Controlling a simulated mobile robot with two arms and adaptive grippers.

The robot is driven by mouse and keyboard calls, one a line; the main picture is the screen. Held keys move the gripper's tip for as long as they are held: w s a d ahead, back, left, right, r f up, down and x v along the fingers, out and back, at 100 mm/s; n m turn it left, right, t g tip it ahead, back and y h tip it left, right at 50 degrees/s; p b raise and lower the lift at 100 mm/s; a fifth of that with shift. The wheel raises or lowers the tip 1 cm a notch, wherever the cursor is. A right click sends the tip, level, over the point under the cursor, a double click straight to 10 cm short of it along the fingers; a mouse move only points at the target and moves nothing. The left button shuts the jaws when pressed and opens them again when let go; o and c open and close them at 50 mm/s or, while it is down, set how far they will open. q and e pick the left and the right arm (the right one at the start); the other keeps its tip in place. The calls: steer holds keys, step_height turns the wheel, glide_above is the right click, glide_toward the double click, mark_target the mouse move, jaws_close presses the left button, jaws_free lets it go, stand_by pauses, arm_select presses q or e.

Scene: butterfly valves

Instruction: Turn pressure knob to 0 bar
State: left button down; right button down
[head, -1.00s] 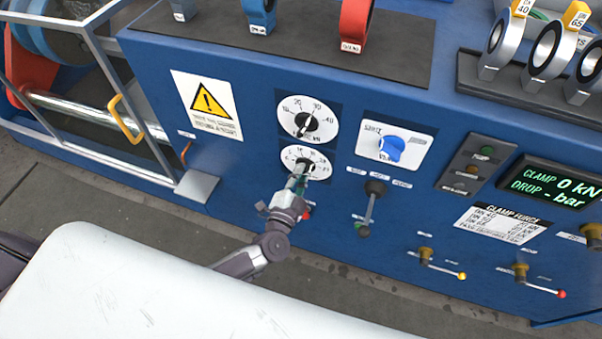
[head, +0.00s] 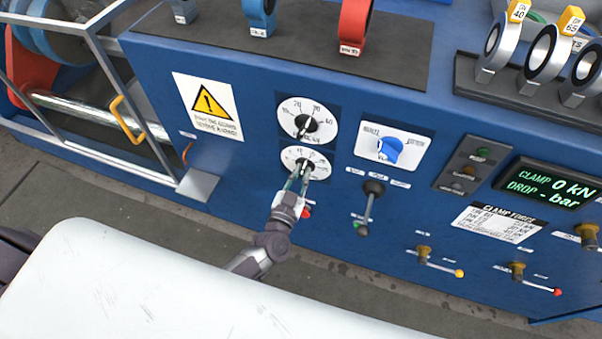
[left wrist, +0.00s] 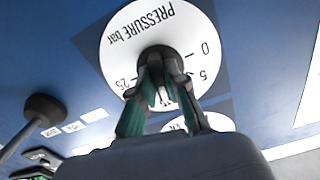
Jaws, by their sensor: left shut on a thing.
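The pressure knob is a dark knob (left wrist: 163,60) in the middle of a white round dial (left wrist: 120,45) marked "PRESSURE bar", with 0, 5 and 25 readable in the left wrist view. In the head view this dial (head: 290,158) is the lower of two white dials on the blue panel. My left gripper (left wrist: 165,82) is shut on the knob, its fingers on either side of it; it also shows in the head view (head: 298,178). The fingers partly cover the knob and the lower dial numbers, so where its pointer stands cannot be told. My right gripper is not in view.
A second dial (head: 308,120) sits just above, marked in kN. A blue selector knob (head: 389,150) and a dark lever (head: 371,200) are to the right. A display (head: 548,186) reads "CLAMP 0 kN, DROP - bar". A white surface (head: 150,280) fills the lower left.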

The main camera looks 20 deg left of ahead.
arm_select(q)
steer(key=n+b, duration=0.1)
steer(key=n, duration=0.4)
steer(key=shift+f+n, duration=0.15)
steer(key=shift+n, duration=0.15)
steer(key=n+b, duration=0.1)
steer(key=n, duration=0.3)
steer(key=n+b, duration=0.1)
steer(key=n, duration=0.4)
steer(key=shift+n+b, duration=0.3)
steer(key=shift+n, duration=0.1)
steer(key=n+b, duration=0.1)
steer(key=n, duration=0.2)
steer(key=shift+n, duration=0.3)
steer(key=shift+d+n, duration=0.1)
steer(key=shift+n, duration=0.3)
steer(key=c, duration=1.2)
jaws_free()
steer(key=shift+s, duration=0.1)
